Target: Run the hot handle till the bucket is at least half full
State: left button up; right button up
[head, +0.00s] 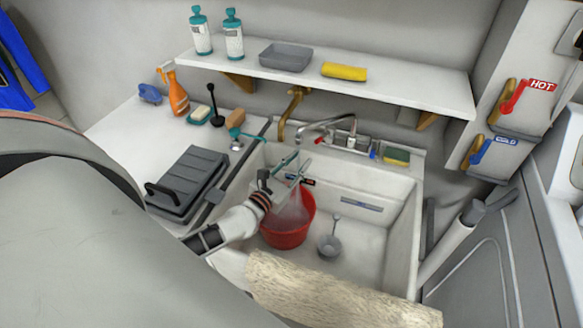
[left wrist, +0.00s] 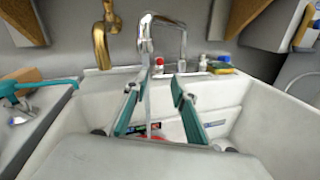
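The red bucket (head: 287,235) stands upright in the white sink basin. A pale stream of water falls into it from the chrome faucet (head: 325,124); the water level cannot be made out. A red lever marked HOT (head: 515,97) is on the right wall unit, above a blue lever (head: 481,150). My left gripper (head: 291,168) is above the bucket, beneath the faucet. In the left wrist view its fingers (left wrist: 158,108) are apart and empty, with the faucet (left wrist: 146,45) behind them and water running down between them. My right gripper is not in view.
A shelf (head: 420,87) with bottles, a grey tray and a yellow roll overhangs the sink. A grey case (head: 188,180) lies on the left counter. A grey strainer (head: 330,245) is right of the bucket. A furry beige item (head: 335,298) lies across the sink's front.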

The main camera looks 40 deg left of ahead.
pick_arm(q)
jog(key=shift+w, duration=0.1)
dwell(0.5)
jog(key=n+y+b, duration=0.1)
jog(key=n, duration=0.4)
send_near(319, 139)
jog(key=shift+w, duration=1.2)
jog(key=w, duration=0.5)
jog(key=w+a+b, duration=0.1)
jog(key=w, duration=0.1)
jog(key=shift+w+f, duration=0.3)
jog(key=shift+f, duration=0.1)
grip_shut()
